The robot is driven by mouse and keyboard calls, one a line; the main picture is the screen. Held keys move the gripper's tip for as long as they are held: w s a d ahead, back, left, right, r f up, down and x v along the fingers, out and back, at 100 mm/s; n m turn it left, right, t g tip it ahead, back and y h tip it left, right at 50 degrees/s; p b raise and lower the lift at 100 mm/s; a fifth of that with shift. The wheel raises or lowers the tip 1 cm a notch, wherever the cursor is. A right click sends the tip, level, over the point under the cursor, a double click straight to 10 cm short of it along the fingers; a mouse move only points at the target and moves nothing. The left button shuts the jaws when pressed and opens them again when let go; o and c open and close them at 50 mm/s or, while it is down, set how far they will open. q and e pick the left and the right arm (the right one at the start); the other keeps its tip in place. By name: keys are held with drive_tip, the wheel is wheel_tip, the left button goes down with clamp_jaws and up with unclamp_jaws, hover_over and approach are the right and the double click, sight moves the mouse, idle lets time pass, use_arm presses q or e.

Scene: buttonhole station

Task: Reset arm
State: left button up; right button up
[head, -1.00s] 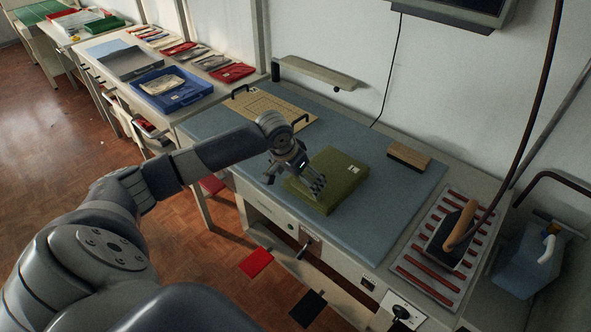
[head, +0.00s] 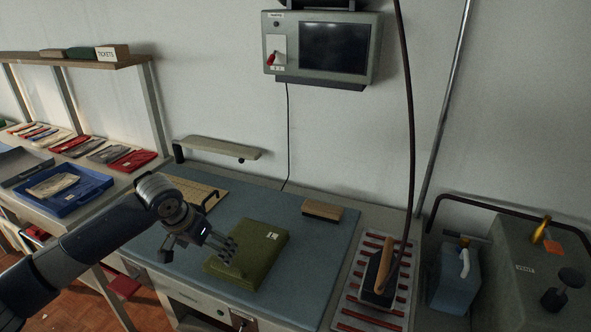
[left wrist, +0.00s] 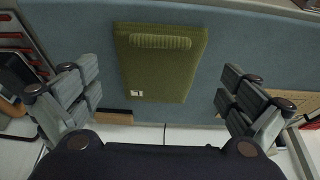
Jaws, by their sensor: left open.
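My left gripper (head: 205,248) hangs over the left part of a folded green garment (head: 262,254) on the blue-grey table mat (head: 318,262). In the left wrist view its fingers are spread wide with nothing between them. The green garment (left wrist: 160,72) lies flat below the open fingers, with a ribbed band along one edge and a small white label near a corner. The gripper appears apart from the cloth. My right gripper is not in view.
An iron (head: 378,272) stands on a red-striped rest (head: 350,312) to the right. A wooden-backed brush (head: 322,210) lies behind the garment. A blue tray (head: 88,186) is on the left bench. A blue container (head: 455,280) stands at far right. A screen unit (head: 272,48) hangs on the wall.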

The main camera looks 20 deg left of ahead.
use_arm(q)
drive_tip(key=s+d+f+m+h, duration=0.1)
drive_tip(key=s+d+f+m, duration=0.1)
drive_tip(key=s+d+f, duration=0.5)
drive_tip(key=s+d+f+m, duration=0.1)
drive_tip(key=s+d+f, duration=0.4)
drive_tip(key=d, duration=0.4)
drive_tip(key=s+d+f+n+g+y, duration=0.1)
drive_tip(key=s, duration=0.6)
drive_tip(key=s+d+f+n, duration=0.1)
drive_tip(key=s+f, duration=0.1)
drive_tip(key=s, duration=0.6)
wheel_tip(320, 180, down, 27)
drive_tip(key=g+b, duration=0.1)
drive_tip(key=b, duration=0.2)
drive_tip(key=s+a+f+g+b, duration=0.1)
drive_tip(key=s+a+f+b, duration=0.1)
drive_tip(key=s+f, duration=1.6)
wheel_tip(320, 180, down, 2)
drive_tip(key=shift+a+m+g, duration=0.3)
drive_tip(key=shift+a, duration=0.35)
